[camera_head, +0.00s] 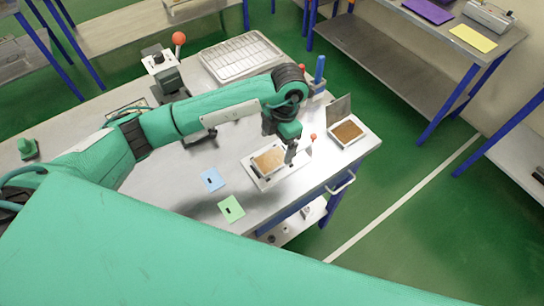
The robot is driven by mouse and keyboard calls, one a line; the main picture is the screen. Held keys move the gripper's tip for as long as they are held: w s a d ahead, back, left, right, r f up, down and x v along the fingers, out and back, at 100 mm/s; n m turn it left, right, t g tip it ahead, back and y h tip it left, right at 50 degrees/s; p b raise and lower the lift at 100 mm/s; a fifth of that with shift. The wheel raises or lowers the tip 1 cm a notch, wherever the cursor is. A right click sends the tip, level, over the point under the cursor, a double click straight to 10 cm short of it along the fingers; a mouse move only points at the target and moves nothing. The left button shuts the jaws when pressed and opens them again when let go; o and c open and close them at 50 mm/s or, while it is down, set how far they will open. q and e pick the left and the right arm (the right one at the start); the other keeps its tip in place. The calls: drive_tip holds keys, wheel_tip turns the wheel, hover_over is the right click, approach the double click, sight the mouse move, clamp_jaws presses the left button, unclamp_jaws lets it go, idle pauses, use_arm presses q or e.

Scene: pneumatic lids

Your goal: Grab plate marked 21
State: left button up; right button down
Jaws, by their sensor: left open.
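A light blue plate (212,180) and a light green plate (231,208) lie flat and apart near the front of the metal table (185,215). Each has a small dark mark too small to read, so I cannot tell which is marked 21. My left arm reaches across the table from the left. My left gripper (291,153) points down, open, at the right edge of a tan-topped block (269,161) on a pale base. I cannot tell whether it touches the block. It is to the right of both plates and above them in the picture. My right gripper is not in view.
An open box with brown contents (347,132) stands at the table's right end. A wire rack tray (240,57) and a device with a red-orange knob (178,39) are at the back. Shelves (380,55) stand beyond. The table around the two plates is clear.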

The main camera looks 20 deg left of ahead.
sight(272, 159)
use_arm(q)
drive_tip(key=shift+s+a+f, duration=0.1)
drive_tip(key=shift+f, duration=0.55)
drive_tip(key=shift+f+p, duration=0.2)
drive_tip(key=shift+p, duration=0.1)
drive_tip(key=f+p, duration=0.1)
drive_tip(key=f, duration=0.1)
drive_tip(key=f+p, duration=0.1)
drive_tip(key=shift+s+a+f+p, duration=0.25)
drive_tip(key=shift+a+f+p, duration=0.05)
drive_tip(key=shift+a+f, duration=0.1)
drive_tip(key=shift+f, duration=0.45)
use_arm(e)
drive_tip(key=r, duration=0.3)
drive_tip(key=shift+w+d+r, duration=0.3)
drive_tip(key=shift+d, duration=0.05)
use_arm(q)
drive_tip(key=c, duration=1.3)
drive_tip(key=shift+o, duration=0.2)
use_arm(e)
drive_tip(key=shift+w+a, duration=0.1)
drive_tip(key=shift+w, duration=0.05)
use_arm(q)
drive_tip(key=shift+r, duration=0.1)
